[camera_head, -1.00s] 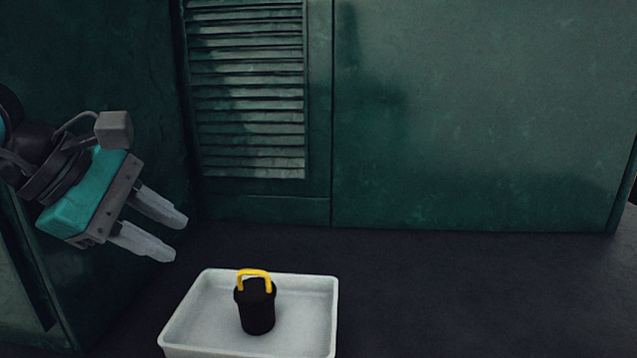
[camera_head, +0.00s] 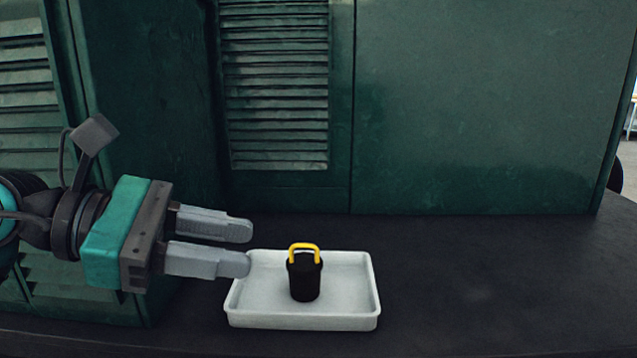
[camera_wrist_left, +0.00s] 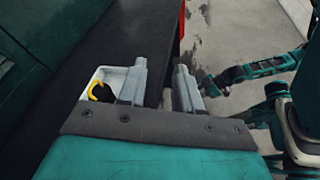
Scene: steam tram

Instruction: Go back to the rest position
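My left gripper (camera_head: 249,247) is open and empty, with a gap between its two grey fingers. It points right in the head view, and its fingertips appear close to the left rim of the white tray. In the left wrist view the gap between the fingers (camera_wrist_left: 160,72) also shows. My right gripper is out of the head view. In the left wrist view my right arm (camera_wrist_left: 265,68) shows at the right, its far end partly behind a left finger, too small to read.
A white tray (camera_head: 247,323) stands on the dark ledge (camera_head: 480,275). A black canister (camera_head: 304,281) with a yellow handle stands upright in it. A green wall (camera_head: 470,110) with a louvred panel (camera_head: 275,95) rises behind. The ledge right of the tray is clear.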

